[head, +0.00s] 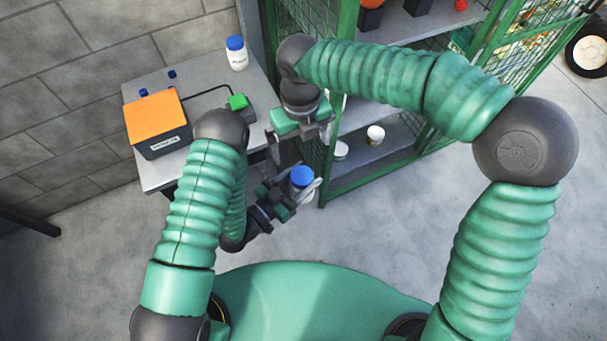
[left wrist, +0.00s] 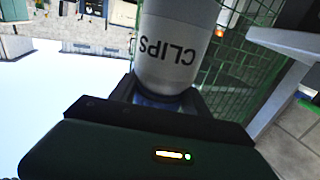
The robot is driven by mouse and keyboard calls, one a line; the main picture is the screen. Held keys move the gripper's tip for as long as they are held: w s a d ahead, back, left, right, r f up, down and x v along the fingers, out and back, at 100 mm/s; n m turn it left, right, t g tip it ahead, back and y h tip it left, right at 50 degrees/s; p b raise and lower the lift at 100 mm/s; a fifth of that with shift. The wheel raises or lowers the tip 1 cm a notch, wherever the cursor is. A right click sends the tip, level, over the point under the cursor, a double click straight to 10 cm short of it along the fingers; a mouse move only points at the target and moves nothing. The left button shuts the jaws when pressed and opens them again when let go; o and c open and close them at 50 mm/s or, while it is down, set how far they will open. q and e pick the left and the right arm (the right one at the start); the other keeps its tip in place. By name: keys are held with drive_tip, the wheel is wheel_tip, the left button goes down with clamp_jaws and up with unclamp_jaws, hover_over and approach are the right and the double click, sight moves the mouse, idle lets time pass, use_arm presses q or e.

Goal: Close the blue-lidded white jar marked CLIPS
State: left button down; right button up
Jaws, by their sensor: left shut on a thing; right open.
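The white jar marked CLIPS (left wrist: 170,50) fills the upper middle of the left wrist view, its lettering upside down there. In the head view its blue lid (head: 301,175) faces up, on top of the white body. I cannot tell how tightly the lid sits. My left gripper (head: 297,193) is shut on the jar and holds it in the air in front of the table. My right gripper (head: 301,141) is open and empty, pointing down just above and behind the lid, apart from it.
A grey table (head: 205,85) at the left bears an orange-topped box (head: 155,118), a green button box (head: 238,102), small blue pieces (head: 172,73) and another blue-lidded white jar (head: 237,54). A green mesh cage with shelves (head: 385,150) stands behind my right arm.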

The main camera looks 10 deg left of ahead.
wheel_tip(320, 180, up, 3)
drive_tip(key=shift+r, duration=0.15)
